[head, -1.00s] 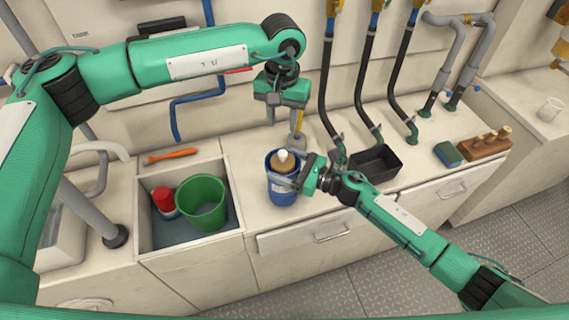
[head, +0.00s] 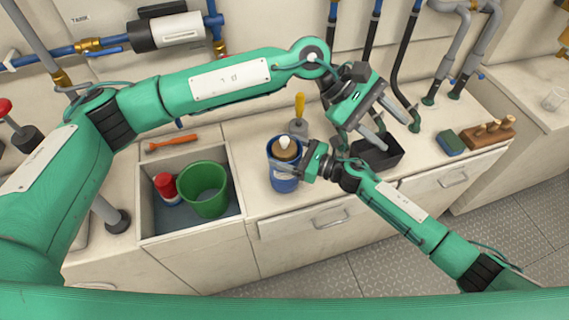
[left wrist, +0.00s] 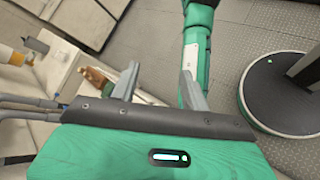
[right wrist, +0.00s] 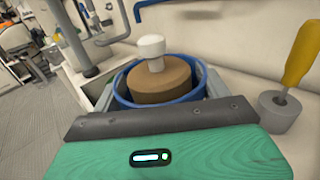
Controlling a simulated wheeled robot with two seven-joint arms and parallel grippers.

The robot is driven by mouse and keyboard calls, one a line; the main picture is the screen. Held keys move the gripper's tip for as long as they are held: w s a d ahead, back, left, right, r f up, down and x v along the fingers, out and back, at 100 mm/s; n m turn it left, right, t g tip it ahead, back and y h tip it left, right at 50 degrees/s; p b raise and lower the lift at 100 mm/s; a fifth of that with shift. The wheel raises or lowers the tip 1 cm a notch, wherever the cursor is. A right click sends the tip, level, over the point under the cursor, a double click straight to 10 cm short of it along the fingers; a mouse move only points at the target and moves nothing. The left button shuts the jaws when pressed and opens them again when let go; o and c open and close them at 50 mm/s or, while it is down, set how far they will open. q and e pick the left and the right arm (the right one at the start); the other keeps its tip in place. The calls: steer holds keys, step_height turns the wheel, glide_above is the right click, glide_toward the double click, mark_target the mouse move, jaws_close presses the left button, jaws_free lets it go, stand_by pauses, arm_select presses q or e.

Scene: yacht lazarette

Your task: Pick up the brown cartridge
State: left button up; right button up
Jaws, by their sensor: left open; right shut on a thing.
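The brown cartridge (head: 287,154), with a white knob on top, sits inside the blue canister (head: 285,184). In the right wrist view the cartridge (right wrist: 160,80) stands upright within the canister's blue rim (right wrist: 203,72). My right gripper (head: 288,168) is shut on the canister, its fingers on either side of the outer wall. My left gripper (head: 362,140) is open and empty, up and to the right of the canister, over the black tray. In the left wrist view its fingers (left wrist: 160,75) are spread, with nothing between them.
A yellow-handled tool (head: 299,108) stands behind the canister. The black tray (head: 385,155), a blue-green block (head: 449,142) and a wooden peg block (head: 487,136) are to the right. A recessed bin with a green bucket (head: 203,188) and red-topped can (head: 165,187) is left.

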arm_select(q)
steer(key=w+d+r+n+t+h, duration=0.1)
steer(key=d+r+n+t+h, duration=0.25)
steer(key=r+n+h, duration=1.25)
steer(key=m+t+y, duration=1.6)
steer(key=m+y, duration=0.1)
steer(key=m, duration=1.1)
glide_toward(282, 145)
steer(key=x, duration=0.6)
steer(key=shift+s+d, duration=0.15)
steer(key=shift+d, duration=0.2)
steer(key=shift+w+a+x, duration=0.1)
steer(key=shift+a+x, duration=0.05)
steer(key=shift+x, duration=1.15)
steer(key=shift+w+a+x, duration=0.1)
steer(key=shift+a+x, duration=0.1)
steer(key=shift+x, duration=1.15)
jaws_close()
